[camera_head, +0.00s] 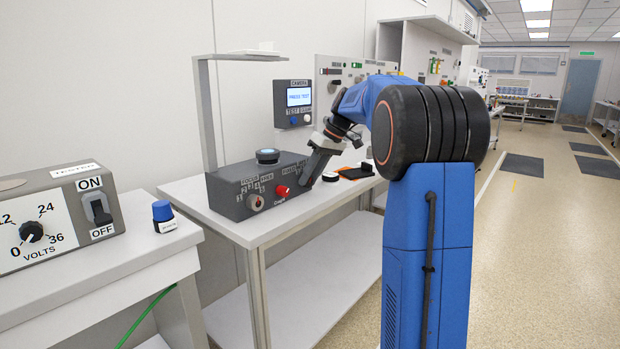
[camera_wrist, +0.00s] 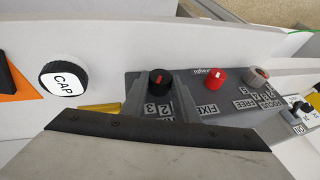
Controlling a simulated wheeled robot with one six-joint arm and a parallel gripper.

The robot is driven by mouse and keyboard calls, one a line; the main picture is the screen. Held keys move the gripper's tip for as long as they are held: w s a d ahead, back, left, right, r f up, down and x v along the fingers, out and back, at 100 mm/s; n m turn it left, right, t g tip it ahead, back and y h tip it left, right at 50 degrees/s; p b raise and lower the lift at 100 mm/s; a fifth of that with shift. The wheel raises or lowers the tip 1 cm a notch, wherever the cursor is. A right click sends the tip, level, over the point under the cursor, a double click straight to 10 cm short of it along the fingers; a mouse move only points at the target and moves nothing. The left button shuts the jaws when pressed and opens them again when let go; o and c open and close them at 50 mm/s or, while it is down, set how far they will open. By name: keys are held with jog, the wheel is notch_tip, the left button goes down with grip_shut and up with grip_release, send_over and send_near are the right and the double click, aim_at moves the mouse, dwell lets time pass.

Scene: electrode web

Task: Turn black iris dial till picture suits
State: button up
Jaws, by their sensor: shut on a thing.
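The black iris dial (camera_wrist: 159,82), with a red pointer line, is on the front of the dark camera box (camera_head: 233,187). In the head view my gripper (camera_head: 306,178) comes down at the box's right end and hides the dial. In the wrist view a wide grey part of my gripper with a black edge fills the bottom, close to the dial. My gripper is shut on the dial; the fingertip contact is not clear. Numbers 2 and 3 show beside the dial. A wall screen (camera_head: 299,96) reads what looks like "PRESS TEST", with a blue button (camera_head: 294,120) below it.
A red clamp knob (camera_head: 282,191) and a grey focus knob (camera_head: 256,202) sit left of my gripper. A white cap (camera_wrist: 63,79) marked CAP and a black-and-orange item (camera_head: 352,173) lie to its right. A tester (camera_head: 68,193) stands on the nearer table.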

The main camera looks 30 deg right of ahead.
jog(key=o, duration=1.1)
jog(key=shift+c, duration=0.2)
jog(key=v, duration=1.7)
jog(key=shift+s+r, duration=0.15)
jog(key=s+a+f+m+h, duration=0.1)
jog(key=s+a+f, duration=0.4)
jog(key=s+a, duration=0.35)
jog(key=s+a+f+m+h, duration=0.1)
jog(key=s+a+f+h, duration=0.1)
jog(key=s+a+f, duration=0.9)
jog(key=s+f, duration=0.5)
jog(key=s, duration=0.1)
jog(key=s+a+f+m+t+h, duration=0.1)
jog(key=s+a+f, duration=0.4)
jog(key=s+f, duration=0.5)
jog(key=shift+s+a+f+t, duration=0.15)
jog(key=shift+s+a+t, duration=0.15)
jog(key=shift+s, duration=0.15)
